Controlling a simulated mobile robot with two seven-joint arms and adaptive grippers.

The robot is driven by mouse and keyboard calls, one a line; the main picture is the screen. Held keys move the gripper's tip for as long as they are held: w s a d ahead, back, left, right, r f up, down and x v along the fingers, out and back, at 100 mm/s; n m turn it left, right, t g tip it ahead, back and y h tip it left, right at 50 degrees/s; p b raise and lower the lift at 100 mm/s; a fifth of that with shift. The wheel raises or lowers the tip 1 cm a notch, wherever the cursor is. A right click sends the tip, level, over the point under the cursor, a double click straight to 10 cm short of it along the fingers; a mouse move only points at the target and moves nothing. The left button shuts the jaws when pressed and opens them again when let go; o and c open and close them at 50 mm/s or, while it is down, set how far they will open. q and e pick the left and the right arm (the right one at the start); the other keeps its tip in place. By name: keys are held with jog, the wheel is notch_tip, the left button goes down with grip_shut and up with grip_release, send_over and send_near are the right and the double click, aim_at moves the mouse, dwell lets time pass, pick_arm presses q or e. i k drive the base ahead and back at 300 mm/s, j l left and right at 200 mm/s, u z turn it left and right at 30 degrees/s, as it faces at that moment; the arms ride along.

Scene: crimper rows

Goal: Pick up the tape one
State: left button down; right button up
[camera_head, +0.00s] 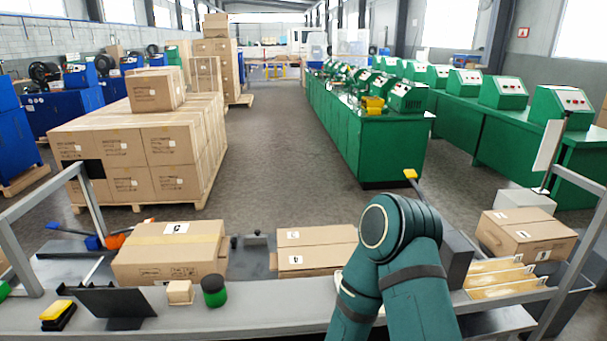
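An orange and blue item (110,241), which looks like a hand tape dispenser, lies at the left behind a closed carton (170,252). A small black and green round item (214,291) stands on the grey bench in front of that carton; I cannot tell whether it is a tape roll. A small tan block (180,292) sits just left of it. One teal arm of mine rises at the lower middle right, bent at a joint; its gripper is hidden. No fingers of either gripper show.
A black tilted panel (115,303) and a yellow-black item (57,315) are on the bench at left. Another carton (316,250) is at the middle, partly behind my arm. A carton (525,234) and yellowish slats (500,277) are at right. Grey frame posts flank the bench.

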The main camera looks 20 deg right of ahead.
aim_at(479, 267)
jog(key=l+u, duration=0.15)
jog(key=l, duration=0.35)
jog(key=k+l+u, duration=0.1)
jog(key=l, duration=0.4)
jog(key=k+l+u, duration=0.15)
jog(key=l, duration=0.35)
jog(key=k+l+u, duration=0.1)
jog(key=l, duration=0.35)
jog(key=k+l, duration=0.1)
jog(key=l, duration=0.3)
jog(key=k+l, duration=0.1)
jog(key=l, duration=0.3)
jog(key=k+l, duration=0.1)
jog(key=l, duration=0.3)
jog(key=k+l+u, duration=0.1)
jog(key=l, duration=0.3)
jog(key=k+l, duration=0.1)
jog(key=l, duration=0.3)
